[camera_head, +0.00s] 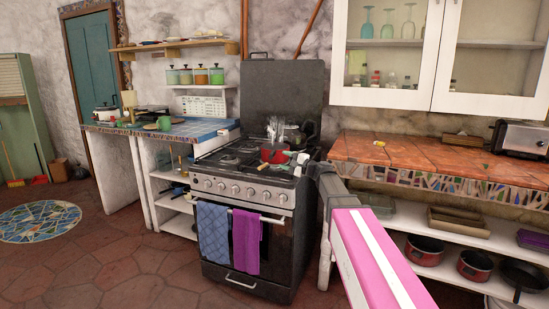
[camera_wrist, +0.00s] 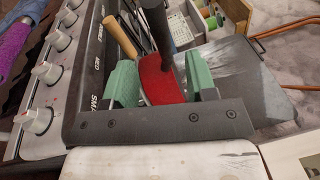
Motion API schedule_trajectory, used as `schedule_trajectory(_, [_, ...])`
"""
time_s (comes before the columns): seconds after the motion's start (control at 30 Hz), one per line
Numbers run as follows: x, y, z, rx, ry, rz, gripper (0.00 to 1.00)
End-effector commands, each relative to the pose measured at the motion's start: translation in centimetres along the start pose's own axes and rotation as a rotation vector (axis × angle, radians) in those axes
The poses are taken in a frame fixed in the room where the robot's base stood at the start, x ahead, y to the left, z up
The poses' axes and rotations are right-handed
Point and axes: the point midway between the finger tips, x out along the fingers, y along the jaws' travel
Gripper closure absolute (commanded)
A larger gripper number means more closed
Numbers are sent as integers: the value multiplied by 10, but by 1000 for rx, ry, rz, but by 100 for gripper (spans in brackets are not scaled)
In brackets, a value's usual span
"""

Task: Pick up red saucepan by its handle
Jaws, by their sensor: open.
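A short dark handle seems to stick out toward the front of the stove. My gripper (camera_head: 300,158), with green fingers, is just right of the saucepan at about stove-top height. In the wrist view the green fingers are apart, and the red saucepan (camera_wrist: 160,82) shows between and beyond them. A dark upright bar stands against the red side there; I cannot tell whether it is the handle. Nothing is visibly gripped.
The black stove (camera_head: 245,185) has front knobs and two towels on its door. A dark pot (camera_head: 297,134) stands behind the saucepan. More red pots (camera_head: 424,250) sit on the lower right shelf. The tiled right counter (camera_head: 430,160) is mostly clear, with a toaster (camera_head: 522,138) at its end.

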Motion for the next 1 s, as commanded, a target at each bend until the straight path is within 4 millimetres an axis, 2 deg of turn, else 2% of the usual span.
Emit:
schedule_trajectory(0.03, [10,0,-1,0,-2,1,48])
schedule_trajectory(0.1, [17,0,-1,-1,0,1,48])
schedule_trajectory(0.33, [31,-1,-1,-1,-1,1,48])
schedule_trajectory(0.6, [68,-2,-1,-1,-1,2,48])
schedule_trajectory(0.87, [72,-2,0,-1,1,1,48])
schedule_trajectory(0.93, [72,-2,0,-1,1,2,65])
schedule_trajectory(1.0, [71,-2,0,-1,1,2,87])
